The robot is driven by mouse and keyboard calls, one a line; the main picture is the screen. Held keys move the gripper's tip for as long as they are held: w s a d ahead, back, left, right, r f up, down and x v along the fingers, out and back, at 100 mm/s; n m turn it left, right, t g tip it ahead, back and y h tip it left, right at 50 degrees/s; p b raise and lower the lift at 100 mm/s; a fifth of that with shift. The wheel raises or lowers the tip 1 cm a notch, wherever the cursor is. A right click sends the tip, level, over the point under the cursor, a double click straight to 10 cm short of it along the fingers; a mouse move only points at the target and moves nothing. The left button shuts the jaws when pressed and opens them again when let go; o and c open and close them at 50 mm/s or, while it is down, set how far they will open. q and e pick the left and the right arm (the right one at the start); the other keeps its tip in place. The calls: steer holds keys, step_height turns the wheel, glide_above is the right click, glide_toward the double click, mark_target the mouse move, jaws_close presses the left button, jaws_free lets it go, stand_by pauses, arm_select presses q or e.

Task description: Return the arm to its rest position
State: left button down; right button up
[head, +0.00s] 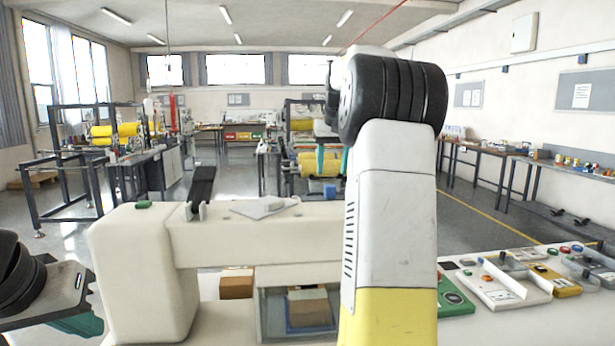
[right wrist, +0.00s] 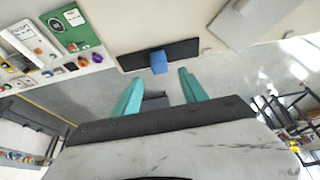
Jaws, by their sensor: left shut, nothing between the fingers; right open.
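My right arm rises through the middle of the head view and hides part of the bench behind it. In the right wrist view my right gripper (right wrist: 162,75) has its two teal fingers spread apart, with nothing held between them.
A white crossbeam (head: 262,240) spans the bench centre, with a box (head: 308,308) below it. Panels, including a green one (head: 455,298), lie at the right. In the right wrist view a blue block (right wrist: 158,62) appears against a dark strip (right wrist: 185,50) beyond the fingers.

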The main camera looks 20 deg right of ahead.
steer(key=shift+s+r, duration=0.1)
steer(key=shift+r, duration=0.05)
stand_by(0.3)
steer(key=s+a+f+n+y, duration=0.1)
steer(key=s+a+f, duration=0.3)
steer(key=s+a, duration=0.3)
steer(key=s+a+f+n+t+y, duration=0.1)
steer(key=s+a+f, duration=0.3)
steer(key=s+a, duration=0.4)
steer(key=s+a+f+n+y, duration=0.1)
steer(key=s+a+f, duration=0.3)
steer(key=s+a, duration=0.4)
steer(key=s, duration=0.7)
steer(key=shift+a+f+n+t, duration=0.15)
steer(key=shift+f+n+t, duration=0.15)
steer(key=shift+f+t, duration=0.1)
